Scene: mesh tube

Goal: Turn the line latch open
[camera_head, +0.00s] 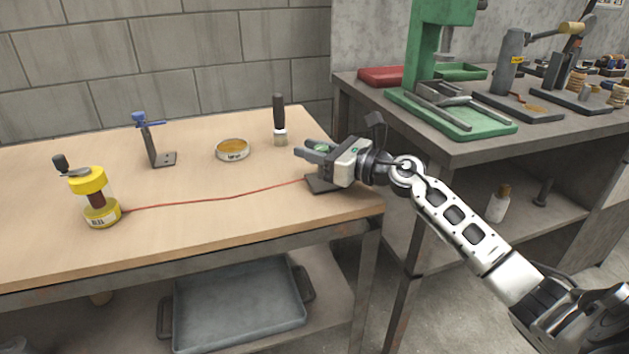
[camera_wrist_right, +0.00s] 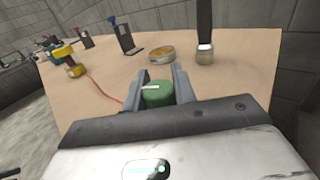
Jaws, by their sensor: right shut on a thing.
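A round green knob (camera_wrist_right: 158,93) with a white mark sits between the two fingers of my right gripper (camera_wrist_right: 165,88). It also shows faintly in the head view (camera_head: 322,147). My right gripper (camera_head: 312,151) is shut on it, above a dark base plate (camera_head: 322,185) near the right end of the table. A thin red line (camera_head: 220,199) runs across the tabletop from a yellow-capped clear canister (camera_head: 97,197) to that base. I cannot tell the knob's turn angle. My left gripper is not in view.
On the wooden table (camera_head: 200,235) stand a bracket with a blue handle (camera_head: 152,140), a round shallow tin (camera_head: 232,149) and a black-handled brush (camera_head: 280,120). A grey tray (camera_head: 238,308) lies on the shelf below. A bench with a green press (camera_head: 450,110) stands at right.

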